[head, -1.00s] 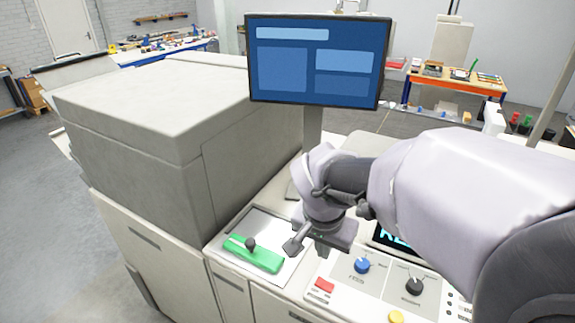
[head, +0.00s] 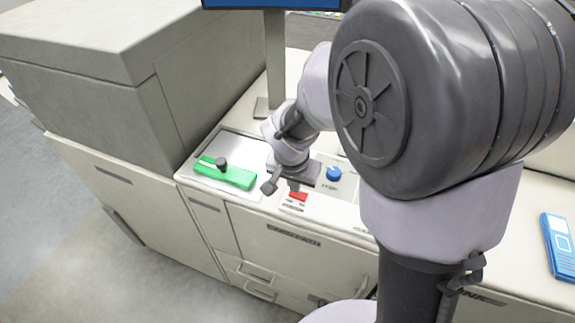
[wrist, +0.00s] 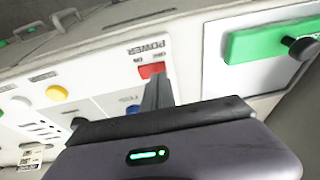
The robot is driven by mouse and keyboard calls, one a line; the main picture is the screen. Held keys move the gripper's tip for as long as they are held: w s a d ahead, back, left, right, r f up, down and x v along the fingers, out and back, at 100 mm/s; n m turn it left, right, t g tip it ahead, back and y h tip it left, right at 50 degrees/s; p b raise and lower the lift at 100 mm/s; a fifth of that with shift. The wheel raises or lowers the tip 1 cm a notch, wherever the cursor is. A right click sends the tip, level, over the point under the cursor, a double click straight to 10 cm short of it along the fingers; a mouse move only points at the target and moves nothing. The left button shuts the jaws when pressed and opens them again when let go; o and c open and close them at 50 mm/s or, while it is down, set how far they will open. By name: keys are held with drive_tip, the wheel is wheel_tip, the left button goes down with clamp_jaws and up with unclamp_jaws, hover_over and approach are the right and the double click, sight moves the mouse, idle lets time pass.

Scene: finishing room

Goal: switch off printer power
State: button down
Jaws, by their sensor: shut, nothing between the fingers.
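The red power switch (head: 298,195) sits on the printer's pale control panel. In the wrist view the red switch (wrist: 152,70) shows upside down beside the printed word POWER and small ON and OFF marks. My gripper (head: 293,187) is shut and empty, with its fingers pointing down at the switch. In the wrist view the dark fingertips (wrist: 157,86) lie right at the switch's edge and cover part of it. I cannot tell whether they touch it. Which way the switch is set is too small to tell.
A blue knob (head: 333,174) is just right of the switch. A green bar with a black knob (head: 225,175) lies on a plate to the left. A yellow button (wrist: 57,93) shows in the wrist view. A blue handheld device (head: 557,245) lies far right. A monitor post (head: 275,60) stands behind.

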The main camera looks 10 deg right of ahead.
drive_tip(key=shift+f, duration=0.3)
